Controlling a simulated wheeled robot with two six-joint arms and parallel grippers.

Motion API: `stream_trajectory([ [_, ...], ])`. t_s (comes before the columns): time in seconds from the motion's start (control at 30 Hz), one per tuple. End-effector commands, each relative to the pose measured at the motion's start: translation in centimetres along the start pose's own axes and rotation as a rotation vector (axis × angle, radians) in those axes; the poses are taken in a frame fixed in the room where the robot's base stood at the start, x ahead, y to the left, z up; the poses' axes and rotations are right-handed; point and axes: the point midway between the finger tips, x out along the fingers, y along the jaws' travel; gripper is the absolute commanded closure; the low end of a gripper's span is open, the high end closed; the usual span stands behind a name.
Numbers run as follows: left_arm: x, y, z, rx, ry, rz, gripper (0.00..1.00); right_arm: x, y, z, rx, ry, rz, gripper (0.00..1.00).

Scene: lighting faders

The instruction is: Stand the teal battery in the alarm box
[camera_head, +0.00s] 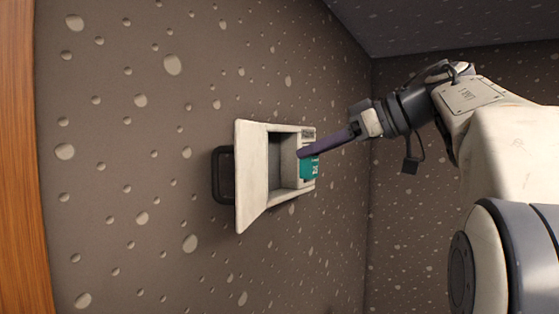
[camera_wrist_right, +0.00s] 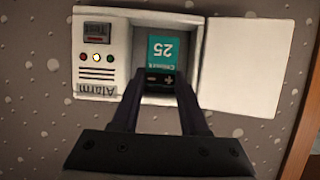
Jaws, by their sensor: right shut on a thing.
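The alarm box (camera_head: 282,190) is a pale box on the speckled wall with its door (camera_head: 251,175) swung open. In the right wrist view, its open compartment (camera_wrist_right: 188,60) lies between the panel and the door. The teal battery (camera_head: 309,168) shows its teal side marked "25" in the right wrist view (camera_wrist_right: 163,50), with the digits upside down and a black end bearing a plus sign. My right gripper (camera_head: 302,153) is shut on this black end. The battery overlaps the box opening; how deep it sits is unclear. My left gripper is out of view.
The panel beside the compartment carries a Test display (camera_wrist_right: 98,32), small lamps and an Alarm label (camera_wrist_right: 96,90). A dark handle (camera_head: 222,175) sticks out from the door. A wooden edge (camera_head: 20,160) runs down the far left. The wall around the box is bare.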

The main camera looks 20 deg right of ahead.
Motion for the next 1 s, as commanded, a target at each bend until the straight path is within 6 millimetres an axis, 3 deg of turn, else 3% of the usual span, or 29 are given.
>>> stream_trajectory([
  [0.1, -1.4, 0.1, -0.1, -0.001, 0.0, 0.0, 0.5, 2.9, -0.2, -1.6, -0.002, 0.0, -0.009, 1.0],
  [0.3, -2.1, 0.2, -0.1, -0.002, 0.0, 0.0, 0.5, 5.9, -0.1, -2.6, 0.0, 0.0, -0.006, 1.0],
  [0.5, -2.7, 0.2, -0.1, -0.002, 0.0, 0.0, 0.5, 7.5, -0.2, -3.0, -0.001, -0.001, -0.006, 1.0],
  [0.73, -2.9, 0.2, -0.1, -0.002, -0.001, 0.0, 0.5, 8.4, -0.2, -0.2, 0.001, 0.0, -0.004, 1.0],
  [1.0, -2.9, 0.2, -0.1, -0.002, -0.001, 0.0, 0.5, 8.6, -0.1, 0.2, -0.002, 0.001, -0.003, 1.0],
])
